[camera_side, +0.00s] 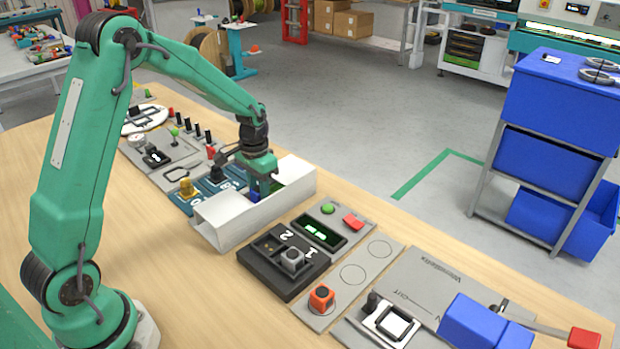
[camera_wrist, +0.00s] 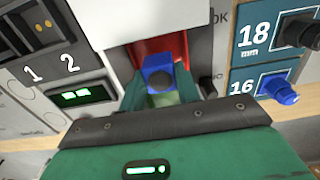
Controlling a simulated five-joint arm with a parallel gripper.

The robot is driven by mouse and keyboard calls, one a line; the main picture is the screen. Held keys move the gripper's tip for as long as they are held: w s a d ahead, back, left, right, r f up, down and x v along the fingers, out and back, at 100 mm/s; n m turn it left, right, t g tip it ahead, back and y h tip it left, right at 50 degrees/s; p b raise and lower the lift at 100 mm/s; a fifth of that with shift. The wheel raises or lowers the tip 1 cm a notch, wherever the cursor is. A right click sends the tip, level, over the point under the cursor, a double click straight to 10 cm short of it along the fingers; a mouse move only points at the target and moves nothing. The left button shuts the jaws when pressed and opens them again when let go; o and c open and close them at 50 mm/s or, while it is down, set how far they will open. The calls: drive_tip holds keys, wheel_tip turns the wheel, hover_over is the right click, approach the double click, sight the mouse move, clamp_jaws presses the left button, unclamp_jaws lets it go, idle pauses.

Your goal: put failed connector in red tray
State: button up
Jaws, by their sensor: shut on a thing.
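My gripper (camera_side: 264,184) reaches down into a white open-topped box (camera_side: 228,228) on the bench. It is shut on a blue connector (camera_wrist: 157,74) with a dark round face; its blue side also shows low by the fingers in the side view (camera_side: 254,195). In the wrist view my gripper (camera_wrist: 160,92) frames the connector at the centre. A red tray lining (camera_wrist: 176,46) shows behind the connector inside the white box. Green also shows inside the box, on its right part, in the side view. The red lining is hidden there by the walls. I cannot tell whether the connector touches the bottom.
A black fixture marked 1 and 2 (camera_side: 262,276) holds a grey connector (camera_side: 292,259). A grey panel with a lit green display (camera_side: 320,231) stands beside the box. An orange connector (camera_side: 322,298) is nearer. A yellow connector (camera_side: 187,188) sits on blue numbered plates left of the box.

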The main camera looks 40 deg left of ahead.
drive_tip(key=shift+f, duration=0.9)
drive_tip(key=o, duration=1.1)
drive_tip(key=shift+f, duration=0.1)
drive_tip(key=shift+c, duration=0.2)
drive_tip(key=shift+r, duration=4.05)
